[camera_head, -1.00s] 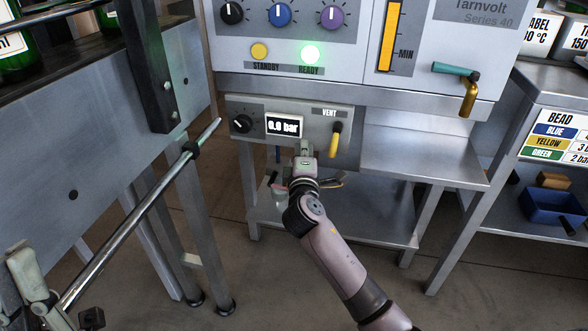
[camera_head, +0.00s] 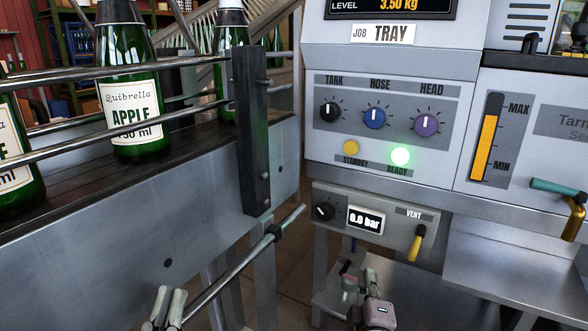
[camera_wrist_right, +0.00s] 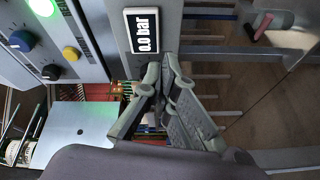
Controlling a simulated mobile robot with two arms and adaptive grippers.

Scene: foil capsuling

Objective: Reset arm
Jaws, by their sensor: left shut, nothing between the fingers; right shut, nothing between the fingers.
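My left gripper (camera_head: 172,295) is at the bottom of the head view, beside the lower end of a slanted metal bar. It is shut and empty. My right gripper (camera_head: 368,274) is low in the head view, below the pressure panel (camera_head: 388,243). Its fingers are shut with nothing between them. In the right wrist view the right gripper (camera_wrist_right: 160,65) shows its fingertips close to the "0.0 bar" display (camera_wrist_right: 147,30); whether they touch anything cannot be told.
The machine (camera_head: 385,50) shows purple, blue and black knobs and a lit green READY lamp (camera_head: 400,156). Green apple bottles (camera_head: 130,95) stand on the conveyor (camera_head: 120,215) at left. The slanted metal bar (camera_head: 240,268) sticks out between the arms. A yellow vent lever (camera_head: 418,243) hangs from the panel.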

